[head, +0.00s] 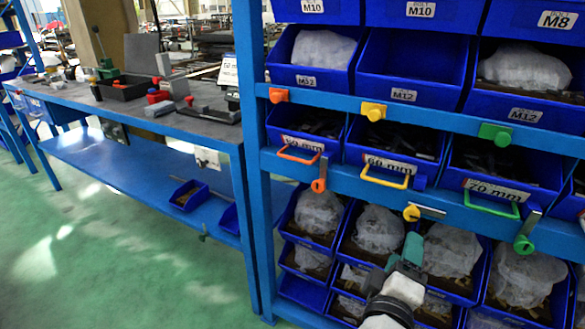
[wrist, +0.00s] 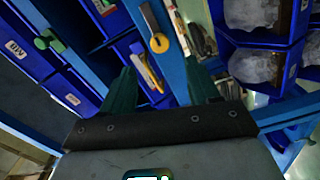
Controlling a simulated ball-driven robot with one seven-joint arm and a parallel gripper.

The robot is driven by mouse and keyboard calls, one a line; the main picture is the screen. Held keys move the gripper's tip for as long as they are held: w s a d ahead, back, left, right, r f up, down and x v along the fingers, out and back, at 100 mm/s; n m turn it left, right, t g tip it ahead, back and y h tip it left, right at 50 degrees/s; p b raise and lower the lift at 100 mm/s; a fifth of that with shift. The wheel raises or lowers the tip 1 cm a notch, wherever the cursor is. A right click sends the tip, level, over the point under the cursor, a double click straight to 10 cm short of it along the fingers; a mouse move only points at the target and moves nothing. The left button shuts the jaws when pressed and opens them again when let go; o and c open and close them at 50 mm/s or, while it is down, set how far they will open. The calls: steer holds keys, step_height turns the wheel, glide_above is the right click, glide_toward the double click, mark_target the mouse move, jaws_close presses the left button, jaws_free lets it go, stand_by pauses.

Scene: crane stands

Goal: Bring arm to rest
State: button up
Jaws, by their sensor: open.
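My gripper (head: 408,256) is in front of the lower bins at the bottom right of the head view, with green fingers. In the wrist view my gripper (wrist: 163,92) shows two green fingers spread apart with nothing between them. A yellow handle (head: 386,178) and a yellow knob with a metal strip (head: 412,213) are on the rack above it. In the wrist view the yellow knob (wrist: 159,43) and the yellow handle (wrist: 150,72) lie beyond the fingertips. I cannot tell the exact gap between fingers and rack.
The blue rack (head: 255,150) holds several blue bins, some with bagged parts. An orange handle (head: 300,155) and a green handle (head: 490,205) flank the yellow one. A workbench (head: 190,125) with tools stands at left. The green floor (head: 120,250) at left is clear.

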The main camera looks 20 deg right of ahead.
steer(key=s+d+f+m+g+y, duration=0.1)
steer(key=s+f+m+g+y, duration=0.25)
steer(key=f, duration=0.55)
steer(key=s+d+f+m+g+y, duration=0.1)
steer(key=s+f+g+y, duration=0.25)
steer(key=s+f, duration=0.4)
steer(key=s+a+f+g+y, duration=0.3)
steer(key=s+a+f+y, duration=0.45)
steer(key=f, duration=0.25)
step_height(320, 180, up, 17)
steer(key=p, duration=1.6)
steer(key=shift+s+a+f, duration=0.2)
steer(key=shift+s+a, duration=0.05)
steer(key=shift+m+h, duration=0.25)
